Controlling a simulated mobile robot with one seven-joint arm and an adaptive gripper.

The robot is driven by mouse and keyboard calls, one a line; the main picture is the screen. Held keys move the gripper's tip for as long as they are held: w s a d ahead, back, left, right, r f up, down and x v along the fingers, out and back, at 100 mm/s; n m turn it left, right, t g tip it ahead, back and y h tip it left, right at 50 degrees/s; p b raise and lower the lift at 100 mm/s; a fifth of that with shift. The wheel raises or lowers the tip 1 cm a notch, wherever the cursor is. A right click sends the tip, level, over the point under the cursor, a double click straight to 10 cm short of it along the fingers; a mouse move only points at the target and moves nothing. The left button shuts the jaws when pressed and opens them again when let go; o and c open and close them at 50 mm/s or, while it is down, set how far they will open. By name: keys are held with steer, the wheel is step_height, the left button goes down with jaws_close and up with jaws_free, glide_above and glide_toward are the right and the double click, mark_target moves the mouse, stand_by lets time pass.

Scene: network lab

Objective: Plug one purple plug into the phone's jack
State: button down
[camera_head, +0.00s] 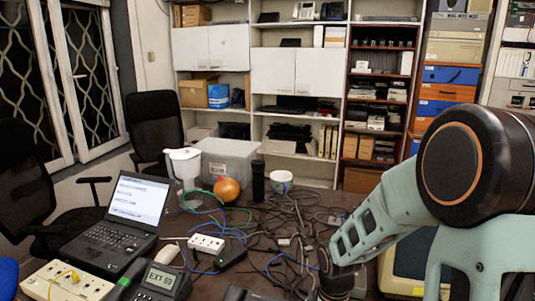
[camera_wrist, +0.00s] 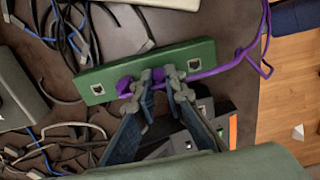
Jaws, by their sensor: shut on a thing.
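In the wrist view, my gripper (camera_wrist: 160,80) is shut on a purple plug (camera_wrist: 158,75), which is partly hidden by the fingers. A purple cable (camera_wrist: 230,62) runs from the fingers to the right and up. Another purple piece (camera_wrist: 125,85) shows just left of the fingers; I cannot tell if it is a second plug. Behind them lies a green panel (camera_wrist: 120,68) with a jack visible near each end. I cannot tell if the held plug touches it. In the head view, a desk phone (camera_head: 163,280) marked EXT 69 stands at the front left; its jack is not visible.
A laptop (camera_head: 118,228), a white power strip (camera_head: 206,243) and tangled cables (camera_head: 290,225) crowd the table. A yellow-cabled wall box (camera_head: 66,283) sits at front left. A clear bin (camera_head: 228,158) and an orange ball (camera_head: 227,189) stand behind. Wood floor (camera_wrist: 292,100) shows past the table edge.

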steer(key=shift+r, duration=0.15)
steer(key=shift+r+p, duration=2)
steer(key=shift+p, duration=0.1)
steer(key=c, duration=2.6)
jaws_free()
jaws_close()
